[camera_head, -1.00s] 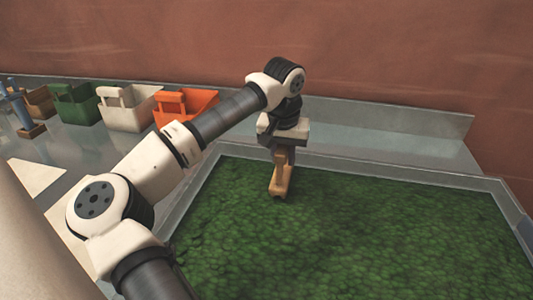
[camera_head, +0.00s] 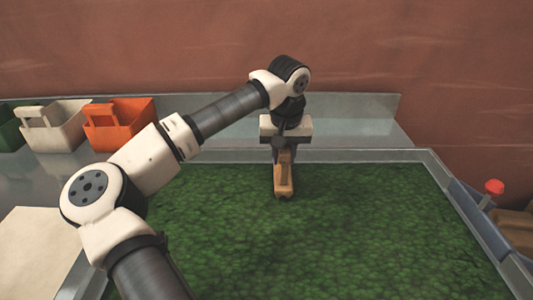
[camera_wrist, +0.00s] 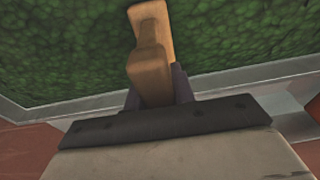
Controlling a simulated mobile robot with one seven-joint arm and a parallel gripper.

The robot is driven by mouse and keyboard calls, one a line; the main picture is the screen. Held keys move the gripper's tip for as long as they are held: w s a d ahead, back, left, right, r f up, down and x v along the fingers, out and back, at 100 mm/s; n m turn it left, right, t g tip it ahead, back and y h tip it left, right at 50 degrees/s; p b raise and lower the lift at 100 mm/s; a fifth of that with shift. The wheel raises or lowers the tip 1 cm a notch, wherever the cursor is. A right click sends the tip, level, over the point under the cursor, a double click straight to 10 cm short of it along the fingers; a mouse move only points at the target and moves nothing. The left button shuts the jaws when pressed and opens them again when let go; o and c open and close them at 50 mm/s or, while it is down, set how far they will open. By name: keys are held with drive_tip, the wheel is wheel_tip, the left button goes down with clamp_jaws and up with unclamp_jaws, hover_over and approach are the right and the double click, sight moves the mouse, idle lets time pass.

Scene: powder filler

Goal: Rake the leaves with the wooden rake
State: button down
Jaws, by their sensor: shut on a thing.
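The wooden rake (camera_head: 285,178) is a light brown wooden tool held below my gripper (camera_head: 282,150), near the far edge of the leaf bed. Its lower end is at or just above the leaves; contact cannot be told. In the wrist view the rake (camera_wrist: 150,60) sticks out from between the fingers of my gripper (camera_wrist: 158,98), which are shut on it. The leaves (camera_head: 300,245) form a dense green layer filling a wide tray with a grey rim (camera_head: 440,180). They also fill the upper part of the wrist view (camera_wrist: 240,35).
An orange bin (camera_head: 118,125), a cream bin (camera_head: 55,127) and a green bin (camera_head: 8,130) stand on the grey counter at the left. A flat beige sheet (camera_head: 35,245) lies at the front left. A red-topped item (camera_head: 494,187) stands beyond the tray's right edge. A reddish wall is behind.

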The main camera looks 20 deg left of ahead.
drive_tip(key=w+d+p, duration=0.3)
drive_tip(key=w+d, duration=0.2)
drive_tip(key=d, duration=0.7)
drive_tip(key=w+d+p, duration=0.3)
drive_tip(key=w+d, duration=0.2)
drive_tip(key=d, duration=0.7)
drive_tip(key=w+d+p, duration=0.3)
drive_tip(key=w+d, duration=0.2)
drive_tip(key=d, duration=0.7)
wheel_tip(320, 180, up, 6)
drive_tip(key=p, duration=0.2)
drive_tip(key=shift+r, duration=0.2)
drive_tip(key=shift+a, duration=0.1)
idle(0.4)
